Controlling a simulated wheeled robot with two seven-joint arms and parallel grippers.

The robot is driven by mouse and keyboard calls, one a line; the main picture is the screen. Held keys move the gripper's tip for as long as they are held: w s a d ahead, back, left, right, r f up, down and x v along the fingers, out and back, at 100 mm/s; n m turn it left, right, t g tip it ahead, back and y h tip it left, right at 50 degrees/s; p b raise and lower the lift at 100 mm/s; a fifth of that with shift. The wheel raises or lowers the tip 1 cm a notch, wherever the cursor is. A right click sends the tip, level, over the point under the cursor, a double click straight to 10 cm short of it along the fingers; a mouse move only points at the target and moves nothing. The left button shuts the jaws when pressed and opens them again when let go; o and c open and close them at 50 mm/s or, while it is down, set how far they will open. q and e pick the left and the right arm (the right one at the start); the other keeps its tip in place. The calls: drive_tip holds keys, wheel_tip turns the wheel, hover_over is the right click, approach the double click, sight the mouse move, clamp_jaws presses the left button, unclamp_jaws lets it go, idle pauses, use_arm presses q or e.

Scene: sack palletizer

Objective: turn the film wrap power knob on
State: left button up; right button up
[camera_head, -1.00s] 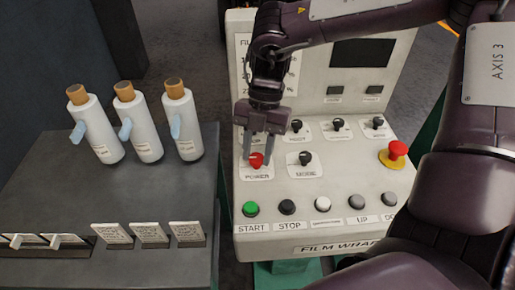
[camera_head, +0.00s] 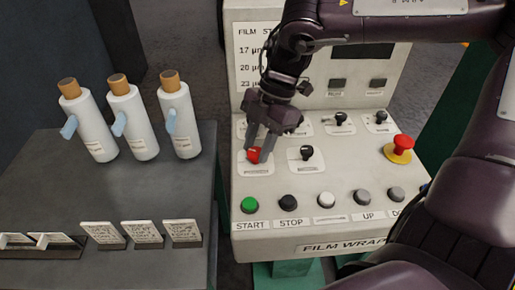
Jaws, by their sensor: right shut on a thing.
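The red power knob (camera_head: 253,155) sits at the upper left of the film wrap panel (camera_head: 310,225), on a white plate whose label is hard to read now. My right gripper (camera_head: 261,146) comes down from above and is shut on the red knob, with one finger on each side. The fingers hide part of the knob, so its exact pointing angle is hard to tell. The gripper is tilted, with its wrist to the upper right of the knob. My left gripper is not in view.
The black mode knob (camera_head: 307,153) stands just right of the power knob, with more black knobs behind. The green start button (camera_head: 249,205) and other buttons line the front. A red emergency stop (camera_head: 401,146) is at right.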

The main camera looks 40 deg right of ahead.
drive_tip(key=m+t, duration=0.1)
drive_tip(key=m, duration=0.1)
drive_tip(key=shift+s+m+b, duration=0.1)
drive_tip(key=shift+m+b, duration=0.3)
drive_tip(key=m+t, duration=0.1)
drive_tip(key=m, duration=0.1)
drive_tip(key=shift+s+m, duration=0.1)
drive_tip(key=shift+m, duration=0.3)
drive_tip(key=m+t+h, duration=0.1)
drive_tip(key=m, duration=0.2)
drive_tip(key=shift+s+a, duration=0.1)
drive_tip(key=shift+m+t+h, duration=0.4)
drive_tip(key=shift+m+t, duration=0.2)
drive_tip(key=shift+m, duration=1.1)
drive_tip(key=o, duration=0.9)
drive_tip(key=shift+o, duration=0.2)
drive_tip(key=v, duration=0.8)
drive_tip(key=shift+a, duration=0.15)
